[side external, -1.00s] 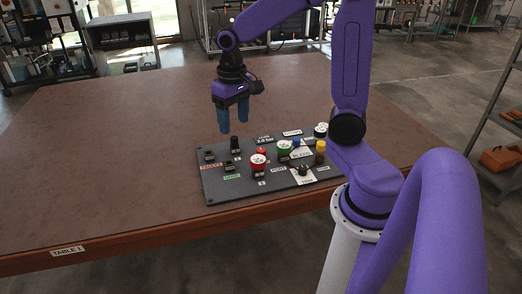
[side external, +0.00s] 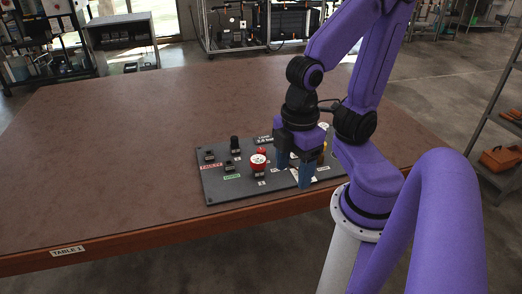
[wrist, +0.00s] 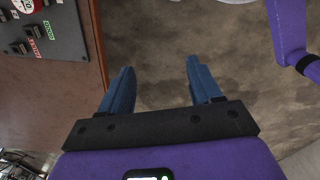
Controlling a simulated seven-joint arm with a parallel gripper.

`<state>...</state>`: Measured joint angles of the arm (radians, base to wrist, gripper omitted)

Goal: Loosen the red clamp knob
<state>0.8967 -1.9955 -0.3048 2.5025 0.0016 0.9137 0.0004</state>
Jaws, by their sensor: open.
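A dark control panel (side external: 215,190) lies on the table near its front edge. A red knob with a white printed top (side external: 258,164) stands near its middle; its edge also shows at the upper left of the wrist view (wrist: 27,4). A smaller red part (side external: 261,150) sits just behind it. I cannot tell for sure which one is the clamp knob. My gripper (side external: 294,168) is open and empty, fingers down, to the right of both red parts and apart from them. In the wrist view, floor shows between the fingertips (wrist: 160,72). My gripper hides much of the panel's right half.
A black upright knob (side external: 234,143) and small dark switches (side external: 210,156) with red and green labels stand on the panel's left part. The brown table (side external: 110,150) is clear to the left. Its front edge (side external: 150,232) runs close to the panel.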

